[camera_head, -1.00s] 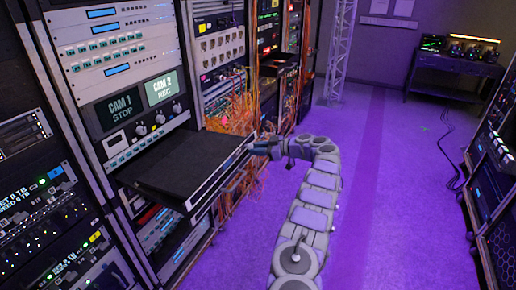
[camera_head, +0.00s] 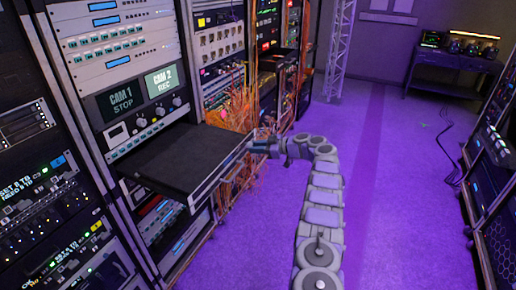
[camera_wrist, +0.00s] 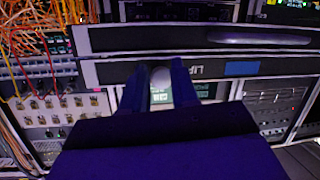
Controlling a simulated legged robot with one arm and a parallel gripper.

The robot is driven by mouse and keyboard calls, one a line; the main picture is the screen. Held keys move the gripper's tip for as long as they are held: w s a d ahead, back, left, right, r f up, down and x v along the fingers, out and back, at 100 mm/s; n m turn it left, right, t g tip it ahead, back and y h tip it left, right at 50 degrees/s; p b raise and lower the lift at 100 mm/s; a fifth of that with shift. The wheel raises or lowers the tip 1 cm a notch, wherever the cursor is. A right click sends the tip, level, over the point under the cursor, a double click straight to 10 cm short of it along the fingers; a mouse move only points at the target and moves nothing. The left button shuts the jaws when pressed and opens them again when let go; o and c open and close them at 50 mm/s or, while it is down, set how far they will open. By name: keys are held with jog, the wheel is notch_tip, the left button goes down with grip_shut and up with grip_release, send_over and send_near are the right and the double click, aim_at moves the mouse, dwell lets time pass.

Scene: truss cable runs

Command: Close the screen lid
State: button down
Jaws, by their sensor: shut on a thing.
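The screen lid (camera_head: 180,158) is a flat black panel lying level on a drawer that sticks out of the rack, below the two CAM displays. I cannot tell whether it lies fully down. My gripper (camera_head: 256,146) is at the right end of the drawer's front edge. In the wrist view the two dark blue fingers of my gripper (camera_wrist: 160,72) are closed around a small pale round knob (camera_wrist: 160,84). Behind the fingers runs a dark strip (camera_wrist: 110,73) with an upside-down "LIFT" label and a blue patch. The fingers hide part of this strip.
A display reading CAM 2 REC (camera_head: 162,80) glows above the drawer. Orange cables (camera_head: 230,108) hang in the rack beyond. A truss post (camera_head: 338,50) stands behind. The purple floor (camera_head: 385,190) on the right is open, and another rack (camera_head: 492,190) bounds it.

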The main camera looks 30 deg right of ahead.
jog(key=shift+s+a+f, duration=0.1)
jog(key=shift+f, duration=0.4)
jog(key=shift+s+a+f, duration=0.1)
jog(key=shift+f, duration=0.35)
jog(key=c, duration=1.8)
grip_release()
jog(key=shift+w+f, duration=0.15)
jog(key=shift+w, duration=0.15)
jog(key=o, duration=0.4)
jog(key=shift+r, duration=0.45)
jog(key=o, duration=0.5)
jog(key=shift+s+d, duration=0.1)
jog(key=shift+d, duration=0.2)
jog(key=shift+r, duration=0.1)
